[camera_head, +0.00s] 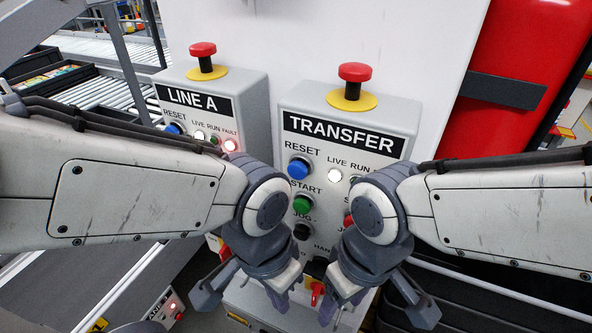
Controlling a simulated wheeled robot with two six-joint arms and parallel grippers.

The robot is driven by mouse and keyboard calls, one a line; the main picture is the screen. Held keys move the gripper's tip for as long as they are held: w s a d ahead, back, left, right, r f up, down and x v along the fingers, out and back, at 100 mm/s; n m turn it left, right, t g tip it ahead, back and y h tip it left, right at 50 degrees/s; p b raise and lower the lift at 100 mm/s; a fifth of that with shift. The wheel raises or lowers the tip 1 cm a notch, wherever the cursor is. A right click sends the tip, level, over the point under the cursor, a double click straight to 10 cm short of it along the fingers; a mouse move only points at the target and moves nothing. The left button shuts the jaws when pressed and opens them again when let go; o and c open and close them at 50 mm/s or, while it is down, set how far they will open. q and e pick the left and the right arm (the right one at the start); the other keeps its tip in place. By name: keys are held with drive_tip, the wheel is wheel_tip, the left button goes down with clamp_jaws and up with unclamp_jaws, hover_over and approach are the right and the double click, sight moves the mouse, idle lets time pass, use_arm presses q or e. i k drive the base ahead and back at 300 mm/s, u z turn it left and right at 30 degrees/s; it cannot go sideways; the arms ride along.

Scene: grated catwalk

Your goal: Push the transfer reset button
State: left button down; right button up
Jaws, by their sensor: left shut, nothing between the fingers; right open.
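The TRANSFER control box (400,110) stands upright in the middle, a grey panel with a black label. Its blue RESET button (298,168) is in plain view at the upper left of the panel, above the green START button (302,205). The white LIVE light (334,175) is lit; the FAULT label and lights to its right are partly hidden by my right arm. My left gripper (242,298) is shut and empty, below and left of the blue button. My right gripper (375,312) is open and empty, below and right of it. Neither touches the button.
The LINE A box (251,98) stands to the left with its own blue RESET button (173,129) and a lit red light (231,145). Red mushroom buttons (354,72) top both boxes. A red cylinder (505,60) is at right; a roller conveyor (120,95) is at left.

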sight(298, 170)
drive_tip(key=k, duration=0.5)
drive_tip(key=u, duration=2.7)
drive_tip(key=k, duration=1.35)
drive_tip(key=z, duration=1.55)
